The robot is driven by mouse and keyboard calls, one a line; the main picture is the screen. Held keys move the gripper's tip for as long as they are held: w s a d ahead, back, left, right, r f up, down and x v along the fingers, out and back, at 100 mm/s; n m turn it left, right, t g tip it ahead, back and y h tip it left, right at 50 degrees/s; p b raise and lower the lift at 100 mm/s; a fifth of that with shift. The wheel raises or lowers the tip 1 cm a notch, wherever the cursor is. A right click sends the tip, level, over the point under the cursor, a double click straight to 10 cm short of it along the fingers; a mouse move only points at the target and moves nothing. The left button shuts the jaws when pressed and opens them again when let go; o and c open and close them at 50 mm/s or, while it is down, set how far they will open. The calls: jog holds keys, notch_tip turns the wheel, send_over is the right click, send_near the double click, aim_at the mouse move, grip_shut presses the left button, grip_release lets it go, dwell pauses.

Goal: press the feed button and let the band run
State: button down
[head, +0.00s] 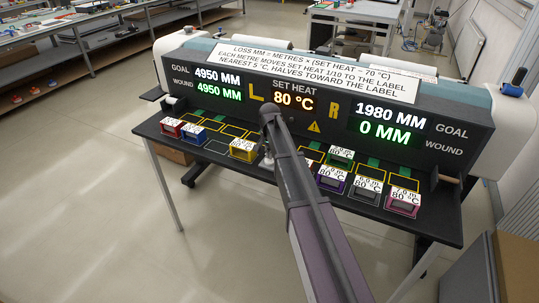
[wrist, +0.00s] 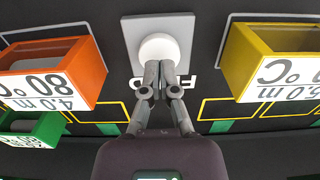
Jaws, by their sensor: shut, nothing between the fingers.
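The dark machine (head: 330,100) has lit displays. The left side reads goal 4950 MM, wound 4950 MM. The right side reads goal 1980 MM, wound 0 MM. In the head view my arm hides the button.
Labelled coloured boxes stand on the dark shelf (head: 216,148), including a yellow box (head: 243,150) and a purple one (head: 331,180). In the wrist view, an orange box (wrist: 88,65) and a yellow box flank the button. A sign (head: 320,67) explains loss and heat.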

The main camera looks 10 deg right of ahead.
jog(key=shift+f, duration=0.5)
jog(key=shift+b, duration=0.3)
jog(key=shift+f+b, duration=0.7)
jog(key=shift+b, duration=0.05)
jog(key=shift+s+f+b, duration=0.15)
jog(key=shift+s+b, duration=0.1)
jog(key=shift+b, duration=0.05)
jog(key=shift+s, duration=0.1)
jog(key=r+p, duration=0.3)
jog(key=shift+w, duration=0.2)
notch_tip(320, 180, up, 11)
jog(key=p, duration=1.1)
jog(key=shift+r+p, duration=0.15)
jog(key=shift+p, duration=0.2)
